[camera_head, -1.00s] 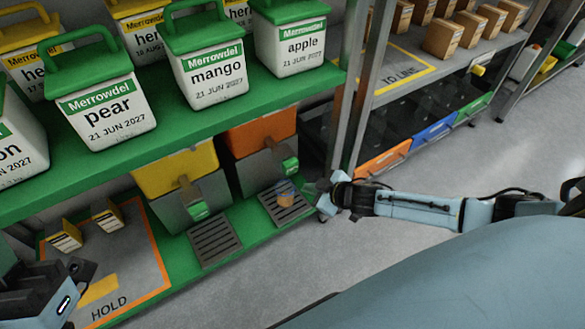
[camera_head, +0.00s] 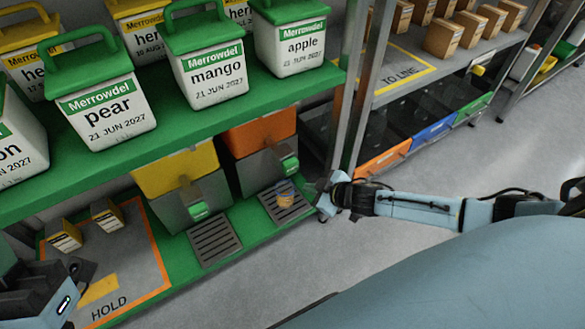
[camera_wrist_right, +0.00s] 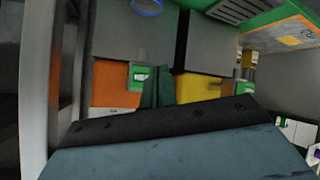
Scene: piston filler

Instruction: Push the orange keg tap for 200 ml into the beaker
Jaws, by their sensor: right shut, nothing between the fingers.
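The orange keg (camera_head: 262,133) stands on the lower green shelf, with a green-ended tap (camera_head: 290,164) on its front. The small clear beaker (camera_head: 285,194) is below the tap on a grey drip tray (camera_head: 270,206), with some orange-yellow liquid in it; its level cannot be read. My right gripper (camera_head: 321,186) is shut and empty, just right of the beaker and lower than the tap, apart from the tap. In the right wrist view, which looks upside down, the orange keg (camera_wrist_right: 112,84), green tap (camera_wrist_right: 139,76) and beaker's blue rim (camera_wrist_right: 147,7) show. My left gripper (camera_head: 80,272) is at the lower left.
A yellow keg (camera_head: 175,168) with its own tap and drip tray (camera_head: 214,239) stands left of the orange keg. A metal post (camera_head: 350,95) rises close behind my right gripper. Labelled tubs fill the upper green shelf (camera_head: 225,120). The grey floor at right is free.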

